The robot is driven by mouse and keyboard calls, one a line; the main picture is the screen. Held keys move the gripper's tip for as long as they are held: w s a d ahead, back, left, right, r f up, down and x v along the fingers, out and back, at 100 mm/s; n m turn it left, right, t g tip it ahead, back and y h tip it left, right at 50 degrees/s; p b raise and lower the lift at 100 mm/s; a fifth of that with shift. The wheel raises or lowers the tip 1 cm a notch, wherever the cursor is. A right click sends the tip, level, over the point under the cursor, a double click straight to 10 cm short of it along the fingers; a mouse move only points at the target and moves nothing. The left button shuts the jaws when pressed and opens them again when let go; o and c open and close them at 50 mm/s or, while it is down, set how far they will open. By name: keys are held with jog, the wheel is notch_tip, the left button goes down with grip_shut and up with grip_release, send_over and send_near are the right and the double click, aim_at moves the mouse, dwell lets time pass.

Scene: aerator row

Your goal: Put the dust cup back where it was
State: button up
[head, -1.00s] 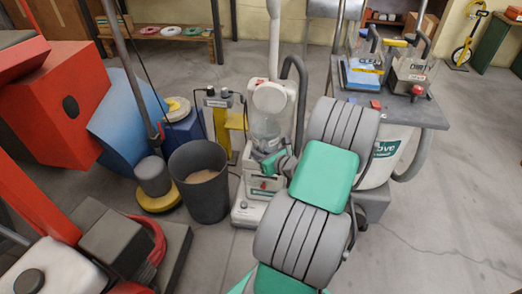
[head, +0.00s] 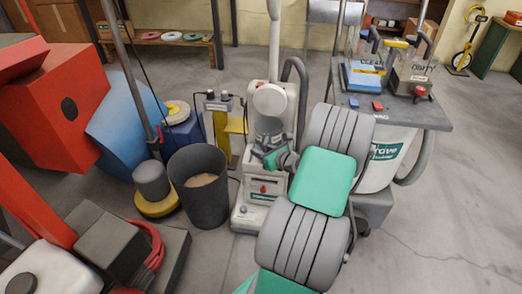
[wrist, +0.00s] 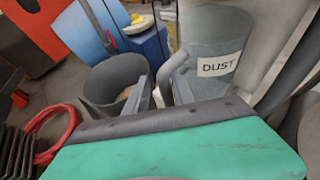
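The dust cup (wrist: 217,60) is a grey tub with a white DUST label and a curved handle on its left. It fills the upper right of the wrist view, nearly upright. In the head view it is at the front of the white upright vacuum (head: 268,100), partly hidden and small, so I cannot tell whether it is fully seated. My gripper (wrist: 162,92) has its fingers on both sides of the cup's handle. In the head view my gripper (head: 277,157) is at the vacuum's front, below its round upper part.
A dark bin (head: 199,190) stands just left of the vacuum. A yellow-based floor polisher (head: 157,190) is further left. A grey table (head: 425,115) with a blue-based caddy (head: 362,77) is at the right. Open floor lies at the right front.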

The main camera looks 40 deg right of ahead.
jog(key=shift+d, duration=0.1)
jog(key=shift+r, duration=0.2)
jog(key=p+v, duration=0.4)
jog(key=v, duration=0.8)
jog(key=w+a+n+g+y, duration=0.2)
jog(key=w+a+n+g, duration=0.1)
jog(key=a+n, duration=0.65)
jog(key=w+a+n+g+y, duration=0.2)
jog(key=w+a+n+g, duration=0.1)
jog(key=a+n, duration=0.6)
jog(key=s+a+r+n+g+h, duration=0.1)
jog(key=s+a+r+n+g, duration=0.1)
jog(key=s+a+n, duration=0.3)
jog(key=s+a+r+n+g+h, duration=0.1)
jog(key=s+a+r+n+g, duration=0.2)
jog(key=a+n, duration=0.8)
jog(key=s+r+n, duration=0.2)
jog(key=s, duration=0.1)
jog(key=shift+a+h, duration=0.2)
jog(key=shift+h, duration=0.2)
jog(key=shift+s+n, duration=0.1)
jog(key=shift+n, duration=0.15)
